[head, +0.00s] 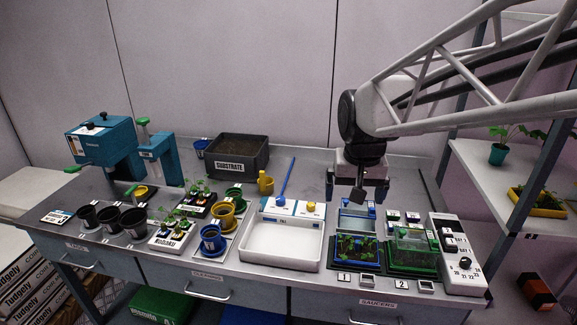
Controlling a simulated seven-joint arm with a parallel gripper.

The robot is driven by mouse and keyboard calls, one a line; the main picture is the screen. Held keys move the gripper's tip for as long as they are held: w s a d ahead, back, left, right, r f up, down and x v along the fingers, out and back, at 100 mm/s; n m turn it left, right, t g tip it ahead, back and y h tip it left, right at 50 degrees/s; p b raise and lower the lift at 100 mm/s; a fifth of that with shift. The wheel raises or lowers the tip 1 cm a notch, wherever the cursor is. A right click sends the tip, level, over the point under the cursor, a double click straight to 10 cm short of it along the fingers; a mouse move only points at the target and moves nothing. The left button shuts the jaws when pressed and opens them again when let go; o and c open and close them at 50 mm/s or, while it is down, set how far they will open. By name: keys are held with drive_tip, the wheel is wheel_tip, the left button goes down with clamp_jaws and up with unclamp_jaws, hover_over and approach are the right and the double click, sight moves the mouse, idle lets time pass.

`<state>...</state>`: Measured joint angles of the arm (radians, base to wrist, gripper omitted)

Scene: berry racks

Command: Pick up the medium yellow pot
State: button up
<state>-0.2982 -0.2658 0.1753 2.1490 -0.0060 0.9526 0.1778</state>
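A yellow pot (223,215) stands in the head view among the colored pots left of the white tray. It appears to be the medium one, with dark contents and a label on its front. My gripper (356,190) hangs over the right half of the table, well to the right of the yellow pot. Its fingers point down and are apart, with no pot between them. A smaller yellow item (141,192) sits below the blue press.
A white tray (282,268) lies between the yellow pot and my gripper. Black pots (133,223) and seedling trays (174,240) stand to the left. A substrate box (262,154) and yellow jug (265,184) are behind. Planted boxes (358,251) stand below my gripper.

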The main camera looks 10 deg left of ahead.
drive_tip(key=w+a+f+n, duration=0.1)
drive_tip(key=w+a+f, duration=0.1)
drive_tip(key=w+a, duration=0.5)
drive_tip(key=w+a+f, duration=0.3)
drive_tip(key=a, duration=0.7)
drive_tip(key=n+g, duration=0.1)
approach(223, 210)
drive_tip(key=shift+s+d+f, duration=0.1)
drive_tip(key=shift+s+d, duration=0.05)
drive_tip(key=shift+s, duration=0.3)
drive_tip(key=shift+s+d+f, duration=0.15)
drive_tip(key=shift+s, duration=0.3)
drive_tip(key=shift+f, duration=0.1)
drive_tip(key=shift+f, duration=1.2)
drive_tip(key=shift+f, duration=0.1)
drive_tip(key=shift+f, duration=2.5)
drive_tip(key=shift+c, duration=0.2)
drive_tip(key=c, duration=0.9)
